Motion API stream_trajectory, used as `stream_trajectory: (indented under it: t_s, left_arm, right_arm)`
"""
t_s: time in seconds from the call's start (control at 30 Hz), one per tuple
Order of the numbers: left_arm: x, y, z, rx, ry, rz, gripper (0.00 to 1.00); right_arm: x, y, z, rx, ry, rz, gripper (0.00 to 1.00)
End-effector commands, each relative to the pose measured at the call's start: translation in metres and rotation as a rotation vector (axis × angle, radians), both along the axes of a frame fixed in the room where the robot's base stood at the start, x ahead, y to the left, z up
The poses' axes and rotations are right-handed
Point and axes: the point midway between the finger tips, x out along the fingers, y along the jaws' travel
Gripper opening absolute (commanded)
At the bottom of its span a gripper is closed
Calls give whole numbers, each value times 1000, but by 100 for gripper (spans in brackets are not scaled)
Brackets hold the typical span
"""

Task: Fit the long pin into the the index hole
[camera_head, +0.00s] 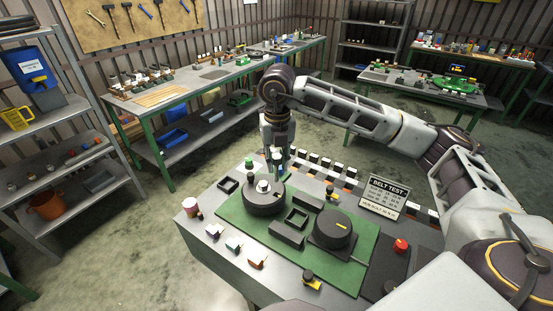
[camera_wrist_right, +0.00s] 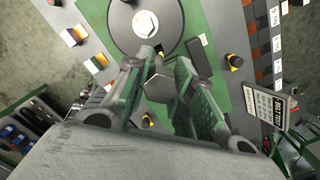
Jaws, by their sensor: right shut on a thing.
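My right gripper (camera_head: 276,170) points down just behind the left black round disc (camera_head: 262,204), which has a white hex piece on top. The disc (camera_wrist_right: 122,38) lies just beyond the fingertips there. I cannot make out the index hole or whether the pin touches anything. My left gripper is not in view.
A BELT TEST sign (camera_head: 385,197) and a red button (camera_head: 401,245) are at the right. Small coloured blocks (camera_head: 234,243) lie front left.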

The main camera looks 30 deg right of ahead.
Motion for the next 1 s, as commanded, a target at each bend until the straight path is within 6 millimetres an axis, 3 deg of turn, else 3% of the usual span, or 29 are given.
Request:
stream_trajectory:
  t_s: [0.7,1.0]
  left_arm:
    - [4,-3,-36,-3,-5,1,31]
    - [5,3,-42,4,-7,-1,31]
  right_arm:
    - [0,0,-44,1,-1,-1,0]
    - [0,0,-52,1,-1,-1,0]
